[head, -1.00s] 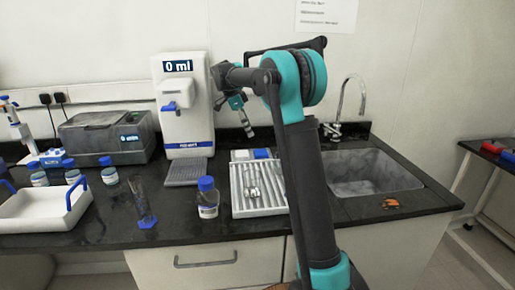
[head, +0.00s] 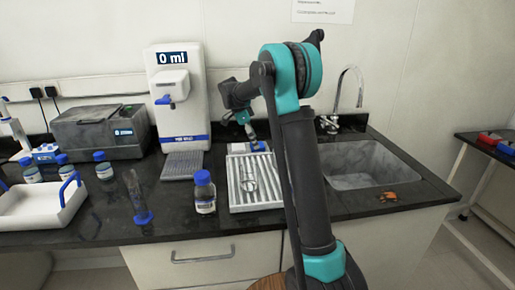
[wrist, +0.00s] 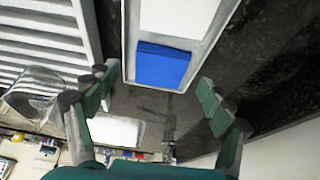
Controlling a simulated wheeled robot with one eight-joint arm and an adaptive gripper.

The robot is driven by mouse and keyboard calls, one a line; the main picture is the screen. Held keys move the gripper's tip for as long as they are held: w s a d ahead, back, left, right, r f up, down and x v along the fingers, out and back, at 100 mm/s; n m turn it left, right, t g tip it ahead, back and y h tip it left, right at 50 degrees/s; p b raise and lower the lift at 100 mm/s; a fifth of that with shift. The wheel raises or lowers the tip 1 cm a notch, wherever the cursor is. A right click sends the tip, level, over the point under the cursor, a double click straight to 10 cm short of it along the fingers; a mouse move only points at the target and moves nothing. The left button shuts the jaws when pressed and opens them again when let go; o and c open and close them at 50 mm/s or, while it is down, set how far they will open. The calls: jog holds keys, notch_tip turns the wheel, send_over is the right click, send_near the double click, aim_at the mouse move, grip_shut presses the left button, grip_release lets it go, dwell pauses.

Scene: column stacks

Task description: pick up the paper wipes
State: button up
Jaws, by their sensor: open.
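The paper wipes appear to be the white pack with a blue patch (wrist: 160,66) in the wrist view. In the head view its blue part (head: 258,146) shows behind the slatted tray, partly hidden by my gripper. My gripper (wrist: 155,98) is open and empty, its two green fingers spread to the left and right of the pack's near end. Neither finger visibly touches it. In the head view my gripper (head: 249,132) points down above the pack.
The slatted white tray (head: 240,205) holding clear glassware lies in front of the pack. A blue-capped bottle (head: 204,195) stands left of the tray, and the water dispenser (head: 180,110) behind it. The sink (head: 370,168) is at right. An orange item (head: 389,196) lies on the counter.

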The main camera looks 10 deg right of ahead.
jog(key=shift+x, duration=0.8)
jog(key=shift+c, duration=0.2)
jog(key=c, duration=0.9)
jog(key=shift+o, duration=0.2)
jog(key=shift+r, duration=0.1)
notch_tip(320, 180, up, 20)
